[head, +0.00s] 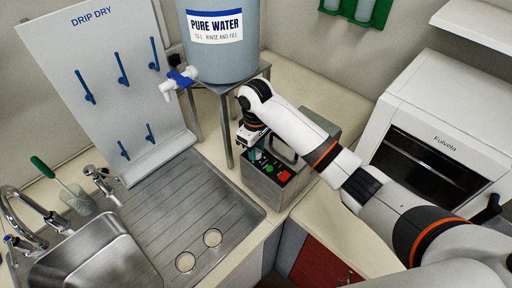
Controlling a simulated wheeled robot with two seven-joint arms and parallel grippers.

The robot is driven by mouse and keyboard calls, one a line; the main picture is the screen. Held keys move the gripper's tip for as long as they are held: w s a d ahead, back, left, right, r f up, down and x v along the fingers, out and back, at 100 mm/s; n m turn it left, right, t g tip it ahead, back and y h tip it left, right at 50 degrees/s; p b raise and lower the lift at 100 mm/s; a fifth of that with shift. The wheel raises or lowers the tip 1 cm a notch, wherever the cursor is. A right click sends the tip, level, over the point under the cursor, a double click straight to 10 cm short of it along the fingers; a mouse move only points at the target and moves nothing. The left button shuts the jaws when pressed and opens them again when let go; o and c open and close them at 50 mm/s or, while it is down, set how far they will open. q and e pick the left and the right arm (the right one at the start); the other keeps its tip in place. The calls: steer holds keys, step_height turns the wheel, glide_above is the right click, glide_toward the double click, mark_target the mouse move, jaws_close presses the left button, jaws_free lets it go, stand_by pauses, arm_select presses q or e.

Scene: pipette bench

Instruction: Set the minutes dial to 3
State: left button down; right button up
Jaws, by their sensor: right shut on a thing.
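The grey metal box (262,187) stands on the counter in the middle, with a dark control panel on its sloped top. The panel shows a red square button and small green and teal spots; their markings are too small to read. My right gripper (254,152) reaches down onto the panel's far left part and is shut on what appears to be the minutes dial. The gripper hides the dial, so its pointer and setting cannot be read. My left gripper is out of view.
A pure water tank (220,62) on a metal stand (226,125) is close to the left of my right arm. A white oven-like machine (440,125) stands at right. A steel sink (95,250) and drainboard (170,205) lie at left, below a drip dry board (105,85).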

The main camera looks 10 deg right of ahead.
mark_target(257, 151)
steer(key=o, duration=0.7)
steer(key=shift+w+r, duration=0.15)
steer(key=shift+r, duration=0.05)
steer(key=shift+f, duration=0.1)
step_height(257, 151, up, 4)
steer(key=shift+b, duration=1.05)
step_height(257, 151, up, 8)
steer(key=p, duration=0.1)
